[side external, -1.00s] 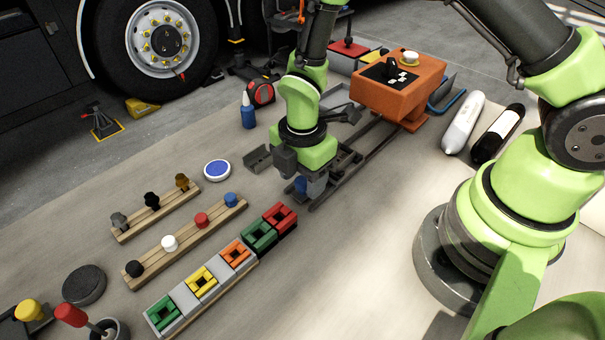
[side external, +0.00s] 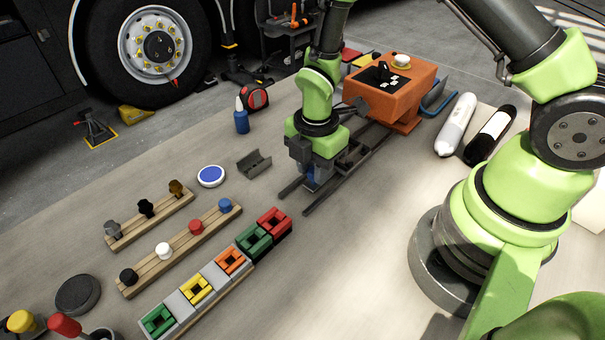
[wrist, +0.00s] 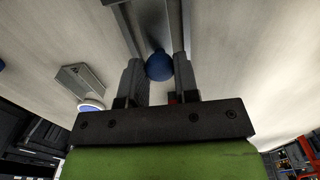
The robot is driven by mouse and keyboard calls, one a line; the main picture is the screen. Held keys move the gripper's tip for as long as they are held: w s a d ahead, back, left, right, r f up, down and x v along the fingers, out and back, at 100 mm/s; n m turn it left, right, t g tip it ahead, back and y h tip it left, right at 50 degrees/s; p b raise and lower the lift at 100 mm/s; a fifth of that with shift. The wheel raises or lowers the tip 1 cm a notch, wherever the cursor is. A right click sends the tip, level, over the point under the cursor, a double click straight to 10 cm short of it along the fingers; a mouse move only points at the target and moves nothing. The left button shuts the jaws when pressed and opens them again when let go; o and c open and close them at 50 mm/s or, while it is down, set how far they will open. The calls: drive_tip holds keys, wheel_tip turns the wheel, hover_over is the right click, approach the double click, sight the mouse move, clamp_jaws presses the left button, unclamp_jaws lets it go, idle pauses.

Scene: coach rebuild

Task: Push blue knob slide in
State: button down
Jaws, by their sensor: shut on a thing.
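The blue knob (side external: 311,180) is between the fingers of my gripper (side external: 314,178), which is shut on it above the rails. In the wrist view the knob (wrist: 159,66) shows as a round blue top between the two fingers of my gripper (wrist: 158,75). The slide's two dark rails (side external: 320,201) run from below my gripper up and right to the orange housing (side external: 394,92). The slide's part beneath the knob is mostly hidden by my gripper.
A grey angled bracket (side external: 254,164) and a round blue-topped disc (side external: 211,176) lie left of the rails. A blue bottle (side external: 241,118) stands behind. A row of coloured blocks (side external: 232,261) lies in front. White and black cylinders (side external: 456,125) lie at right.

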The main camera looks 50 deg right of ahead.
drive_tip(key=c, duration=0.8)
unclamp_jaws()
drive_tip(key=shift+c, duration=0.2)
wheel_tip(320, 180, up, 10)
